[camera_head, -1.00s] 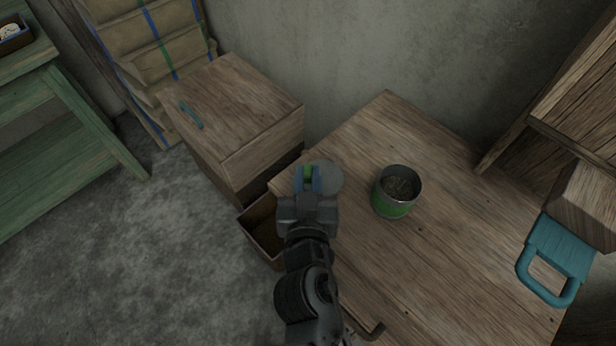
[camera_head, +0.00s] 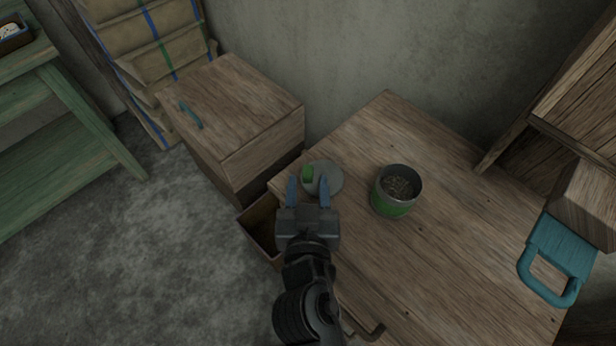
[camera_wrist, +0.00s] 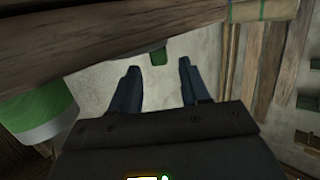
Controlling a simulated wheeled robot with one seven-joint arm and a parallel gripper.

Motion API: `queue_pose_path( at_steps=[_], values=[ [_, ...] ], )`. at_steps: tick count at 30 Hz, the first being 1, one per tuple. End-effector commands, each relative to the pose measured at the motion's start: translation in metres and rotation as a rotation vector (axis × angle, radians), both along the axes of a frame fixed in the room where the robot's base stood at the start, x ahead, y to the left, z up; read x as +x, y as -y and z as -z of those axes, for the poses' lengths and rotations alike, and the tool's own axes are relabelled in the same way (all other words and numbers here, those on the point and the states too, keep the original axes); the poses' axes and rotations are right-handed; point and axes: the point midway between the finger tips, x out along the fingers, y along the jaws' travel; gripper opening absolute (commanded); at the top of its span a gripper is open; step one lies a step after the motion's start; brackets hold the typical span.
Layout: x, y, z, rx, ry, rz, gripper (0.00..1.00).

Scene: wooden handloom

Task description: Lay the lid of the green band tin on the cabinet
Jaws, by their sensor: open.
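The round grey lid (camera_head: 331,177) with its green knob (camera_head: 307,174) lies on the wooden cabinet top (camera_head: 440,240), near its left corner. The green band tin (camera_head: 397,191) stands upright and uncovered to the right of the lid, with grey contents showing inside. My gripper (camera_head: 307,187) is open and empty, its two blue fingers around or just short of the knob. In the wrist view the knob (camera_wrist: 158,57) shows just beyond and between the fingertips (camera_wrist: 160,78), and the tin (camera_wrist: 40,110) is at the left.
An open drawer (camera_head: 260,225) sits below my gripper at the cabinet's left side. A lower wooden chest (camera_head: 240,100) stands behind left. A teal handled object (camera_head: 558,258) lies at the right of the cabinet top. The middle of the top is clear.

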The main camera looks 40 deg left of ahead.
Motion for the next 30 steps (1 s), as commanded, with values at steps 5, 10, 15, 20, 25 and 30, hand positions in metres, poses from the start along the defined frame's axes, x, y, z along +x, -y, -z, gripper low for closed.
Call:
queue_pose_path(
  at_steps=[5, 10, 15, 20, 25, 30],
  values=[
    [-0.029, 0.026, -0.005, 0.000, -0.001, 0.000, 0.46],
    [-0.052, 0.046, -0.011, 0.000, -0.001, 0.001, 0.46],
    [-0.066, 0.057, -0.015, 0.001, -0.001, 0.000, 0.46],
    [-0.071, 0.061, -0.017, 0.001, -0.001, 0.000, 0.46],
    [-0.071, 0.061, -0.018, 0.001, -0.001, 0.000, 0.46],
    [-0.069, 0.085, -0.010, -0.015, -0.012, 0.020, 0.46]
  ],
)
